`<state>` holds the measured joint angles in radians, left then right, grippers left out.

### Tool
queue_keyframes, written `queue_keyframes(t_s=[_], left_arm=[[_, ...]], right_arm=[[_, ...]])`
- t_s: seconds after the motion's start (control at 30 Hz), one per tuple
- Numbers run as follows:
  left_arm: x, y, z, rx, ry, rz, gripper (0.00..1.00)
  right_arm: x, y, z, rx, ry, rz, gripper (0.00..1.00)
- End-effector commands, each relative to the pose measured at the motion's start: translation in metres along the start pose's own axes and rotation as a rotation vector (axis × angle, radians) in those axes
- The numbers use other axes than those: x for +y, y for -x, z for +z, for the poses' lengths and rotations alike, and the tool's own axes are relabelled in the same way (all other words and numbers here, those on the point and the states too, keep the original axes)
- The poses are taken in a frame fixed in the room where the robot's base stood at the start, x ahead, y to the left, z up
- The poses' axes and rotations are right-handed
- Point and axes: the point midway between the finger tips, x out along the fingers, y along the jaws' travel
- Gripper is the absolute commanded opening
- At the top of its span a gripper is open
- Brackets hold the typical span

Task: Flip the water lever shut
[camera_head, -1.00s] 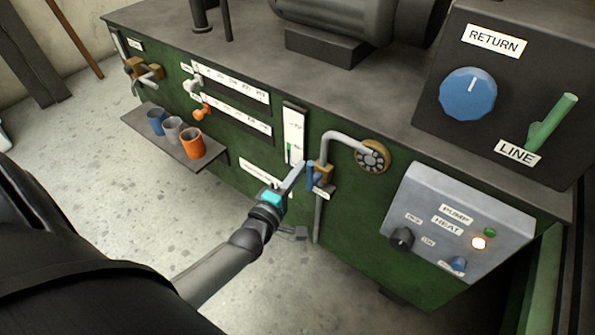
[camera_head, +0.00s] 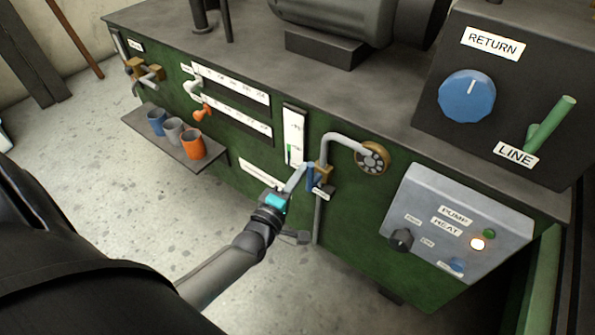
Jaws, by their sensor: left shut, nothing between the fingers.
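The water lever (camera_head: 311,179) seems to be the small blue handle on a brass valve body (camera_head: 325,173) in the grey pipe at the middle of the green cabinet. It points roughly downward, alongside the pipe. A small label under it is too small to read. My left gripper (camera_head: 298,176) comes in from the lower left with its fingers shut and empty. The fingertips are just left of the blue handle, very close to it; I cannot tell whether they touch. My right gripper is not in view.
A brass round fitting (camera_head: 372,157) and a grey control box (camera_head: 455,225) are to the right. A shelf (camera_head: 150,132) with blue, grey and orange cups juts out at left. A white gauge (camera_head: 294,135) is above the gripper. Floor in front is mostly clear.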

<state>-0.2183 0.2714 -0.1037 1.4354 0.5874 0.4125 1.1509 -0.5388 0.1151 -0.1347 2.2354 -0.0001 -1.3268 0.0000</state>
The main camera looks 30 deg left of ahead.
Motion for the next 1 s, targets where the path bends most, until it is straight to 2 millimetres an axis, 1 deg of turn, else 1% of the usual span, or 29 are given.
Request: queue_keyframes(t_s=[0.27,0.47,0.8,1.0], left_arm=[[0.002,0.001,0.006,-0.003,-0.068,0.009,0.00],[0.003,0.002,0.013,-0.003,-0.180,0.024,0.00],[0.003,0.004,0.033,-0.003,-0.491,0.070,0.00],[-0.002,0.006,0.044,-0.004,-0.678,0.095,0.00]], right_arm=[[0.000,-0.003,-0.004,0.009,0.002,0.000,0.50],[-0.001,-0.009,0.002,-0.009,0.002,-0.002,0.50],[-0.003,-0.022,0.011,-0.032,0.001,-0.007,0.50],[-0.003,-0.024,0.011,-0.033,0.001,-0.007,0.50]])
